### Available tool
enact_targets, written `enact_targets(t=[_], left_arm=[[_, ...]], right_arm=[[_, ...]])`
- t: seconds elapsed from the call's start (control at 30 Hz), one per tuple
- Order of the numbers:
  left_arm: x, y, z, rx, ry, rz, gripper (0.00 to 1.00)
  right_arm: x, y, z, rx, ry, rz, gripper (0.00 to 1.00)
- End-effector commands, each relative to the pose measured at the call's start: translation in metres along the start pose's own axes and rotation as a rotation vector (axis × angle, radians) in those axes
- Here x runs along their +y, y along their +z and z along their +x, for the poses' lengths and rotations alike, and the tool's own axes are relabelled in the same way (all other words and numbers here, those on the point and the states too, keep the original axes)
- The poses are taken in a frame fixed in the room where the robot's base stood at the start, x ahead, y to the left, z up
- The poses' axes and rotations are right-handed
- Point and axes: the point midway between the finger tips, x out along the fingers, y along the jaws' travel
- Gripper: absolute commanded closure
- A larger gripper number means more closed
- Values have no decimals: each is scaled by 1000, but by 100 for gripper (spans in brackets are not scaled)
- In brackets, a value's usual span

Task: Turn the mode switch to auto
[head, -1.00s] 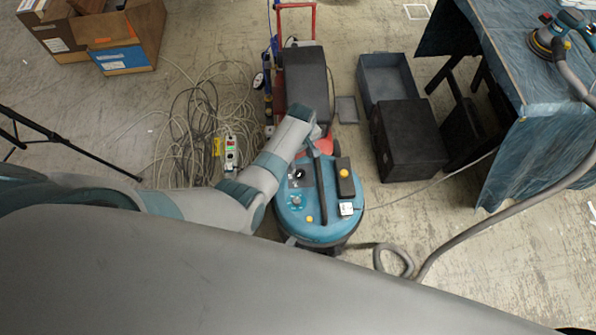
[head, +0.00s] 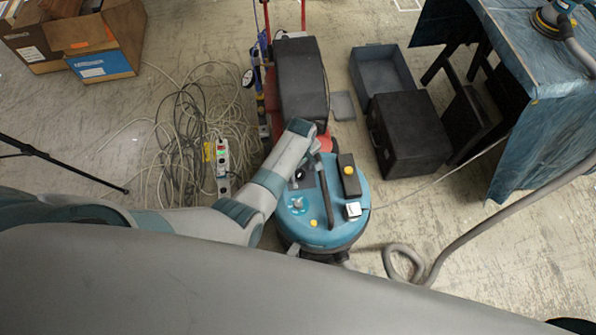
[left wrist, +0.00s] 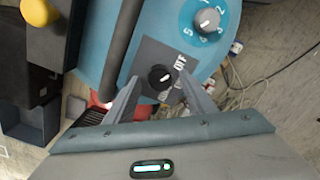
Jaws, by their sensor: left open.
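The mode switch is a small black knob with a white pointer mark (left wrist: 160,77), on a dark panel with partly hidden white lettering, in the left wrist view. It sits on top of a blue-teal vacuum machine (head: 322,226); the knob's panel also shows small in the head view. My left gripper (left wrist: 157,74) is open, its two grey fingers pointing at the panel with the knob between their tips in the picture. I cannot tell whether they touch it. In the head view my left gripper (head: 317,154) is over the back of the machine's top. My right gripper is not in view.
A grey numbered dial (left wrist: 207,22) is near the switch. A black block with a yellow button (head: 349,175) is on the machine's top. Tangled cables (head: 190,130) lie left, a black case (head: 410,133) right, and a hose (head: 480,215) runs across the floor.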

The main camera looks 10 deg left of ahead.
Motion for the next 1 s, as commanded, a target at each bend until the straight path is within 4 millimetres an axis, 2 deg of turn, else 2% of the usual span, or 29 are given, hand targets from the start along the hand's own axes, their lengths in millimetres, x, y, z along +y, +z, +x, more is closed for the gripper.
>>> enact_targets(t=[0.43,0.6,1.0], left_arm=[[0,2,4,0,0,-1,50],[0,2,4,0,0,-1,91],[0,2,3,0,-1,34,92]], right_arm=[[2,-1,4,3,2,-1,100],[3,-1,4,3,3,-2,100],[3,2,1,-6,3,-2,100]])
